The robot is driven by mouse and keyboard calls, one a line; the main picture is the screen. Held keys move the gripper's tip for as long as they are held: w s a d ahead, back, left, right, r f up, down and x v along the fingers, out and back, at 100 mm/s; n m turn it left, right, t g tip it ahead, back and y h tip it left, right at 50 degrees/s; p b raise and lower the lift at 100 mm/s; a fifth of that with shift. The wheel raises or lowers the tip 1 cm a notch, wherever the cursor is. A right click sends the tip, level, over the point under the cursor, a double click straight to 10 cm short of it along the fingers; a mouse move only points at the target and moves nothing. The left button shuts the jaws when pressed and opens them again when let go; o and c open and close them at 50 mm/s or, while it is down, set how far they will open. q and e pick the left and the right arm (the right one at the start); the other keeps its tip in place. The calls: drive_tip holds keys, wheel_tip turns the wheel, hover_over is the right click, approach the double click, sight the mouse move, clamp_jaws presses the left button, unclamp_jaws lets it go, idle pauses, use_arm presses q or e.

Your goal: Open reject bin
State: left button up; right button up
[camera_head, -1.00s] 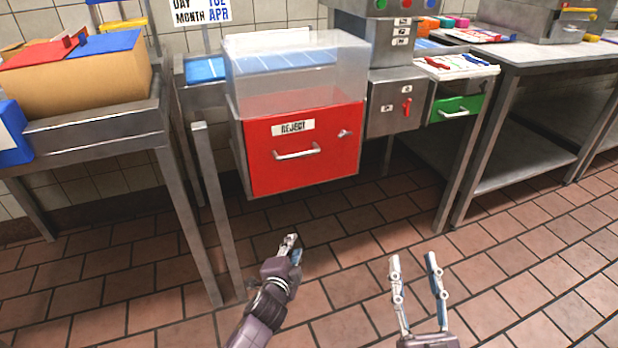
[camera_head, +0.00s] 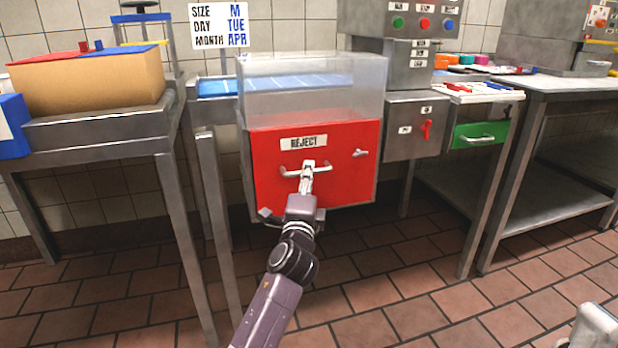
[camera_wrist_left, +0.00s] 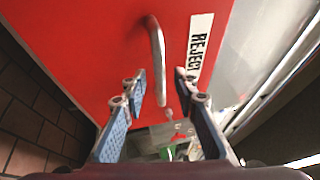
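The reject bin (camera_head: 343,186) has a red front with a REJECT label (camera_head: 303,143), and its front is shut. A light metal bar handle (camera_head: 321,168) sits on the front below the label. My left gripper (camera_head: 307,170) is at this handle. In the left wrist view the two fingers of my left gripper (camera_wrist_left: 160,85) are apart, and the lower end of the handle (camera_wrist_left: 157,50) is between or just ahead of the fingertips. I cannot tell whether they touch it. A pale part of my right arm or gripper (camera_head: 592,328) shows at the bottom right; its fingers are not clear.
A clear cover (camera_head: 310,85) stands above the red front, with a small latch (camera_head: 361,153) at its right side. A grey control box (camera_head: 412,128) with a red switch and a green drawer (camera_head: 480,135) are to the right. A metal table (camera_head: 95,135) is on the left.

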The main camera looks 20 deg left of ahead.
use_arm(q)
drive_tip(key=shift+x, duration=0.95)
clamp_jaws()
